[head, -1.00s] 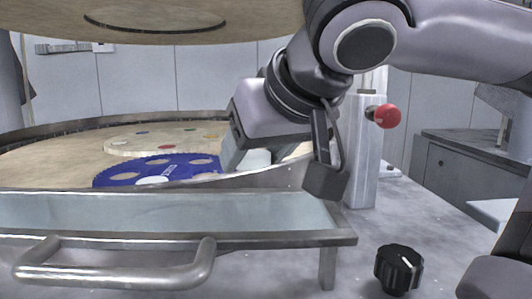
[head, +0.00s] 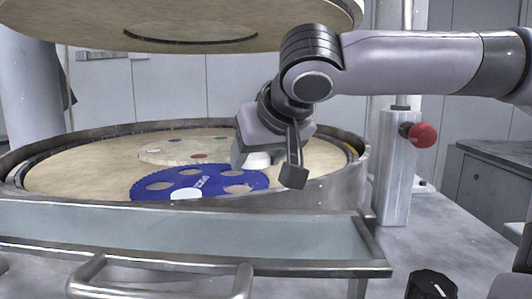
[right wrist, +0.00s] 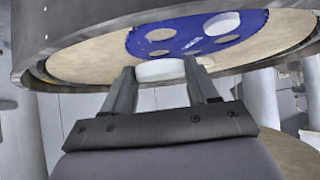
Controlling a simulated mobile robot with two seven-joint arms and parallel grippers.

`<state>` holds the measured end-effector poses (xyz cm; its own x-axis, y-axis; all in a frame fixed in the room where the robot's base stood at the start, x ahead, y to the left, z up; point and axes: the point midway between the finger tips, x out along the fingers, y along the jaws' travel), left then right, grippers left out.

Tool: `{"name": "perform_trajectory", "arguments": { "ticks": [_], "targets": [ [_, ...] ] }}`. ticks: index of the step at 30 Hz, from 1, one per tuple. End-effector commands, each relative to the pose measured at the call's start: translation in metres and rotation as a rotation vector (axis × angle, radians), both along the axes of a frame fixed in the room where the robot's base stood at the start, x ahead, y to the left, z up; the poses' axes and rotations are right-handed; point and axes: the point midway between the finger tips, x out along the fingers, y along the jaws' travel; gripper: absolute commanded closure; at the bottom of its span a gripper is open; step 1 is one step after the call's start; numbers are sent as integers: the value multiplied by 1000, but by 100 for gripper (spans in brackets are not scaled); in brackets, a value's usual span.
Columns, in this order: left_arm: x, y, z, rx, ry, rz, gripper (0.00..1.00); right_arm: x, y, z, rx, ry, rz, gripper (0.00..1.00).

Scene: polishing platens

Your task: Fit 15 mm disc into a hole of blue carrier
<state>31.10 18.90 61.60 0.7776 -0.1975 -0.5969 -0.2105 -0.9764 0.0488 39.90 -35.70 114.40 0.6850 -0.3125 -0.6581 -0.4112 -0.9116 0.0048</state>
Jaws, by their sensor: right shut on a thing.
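The blue carrier (head: 207,181) lies flat on the lower platen, with several round holes. A white disc (head: 187,193) sits in its front hole; a white disc in a carrier hole also shows in the right wrist view (right wrist: 221,23). My right gripper (head: 266,163) is shut on another white disc (head: 257,160), just above the platen at the carrier's right side. In the right wrist view the two fingers (right wrist: 161,80) grip this disc (right wrist: 160,70) by its sides, and the carrier appears beyond it. The head view does not show a clear gap below the disc. My left gripper is not in view.
A pale carrier (head: 185,151) with coloured spots lies behind the blue one. A metal rim (head: 330,192) surrounds the lower platen (head: 75,178); the upper platen (head: 290,38) hangs above. A tray (head: 150,225) and handle stand in front. A post with a red knob (head: 423,135) is right.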

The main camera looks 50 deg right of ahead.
Motion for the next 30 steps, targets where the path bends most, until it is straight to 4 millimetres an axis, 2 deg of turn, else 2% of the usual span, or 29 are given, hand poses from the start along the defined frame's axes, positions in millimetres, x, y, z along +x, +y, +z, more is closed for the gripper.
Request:
{"name": "perform_trajectory", "arguments": {
  "ticks": [15, 30],
  "targets": [
    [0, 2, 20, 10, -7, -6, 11, 48, -21, 2, 1, 2, -1, 73],
    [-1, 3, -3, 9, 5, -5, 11, 77, -32, -41, -1, 0, -1, 73]
  ]
}}
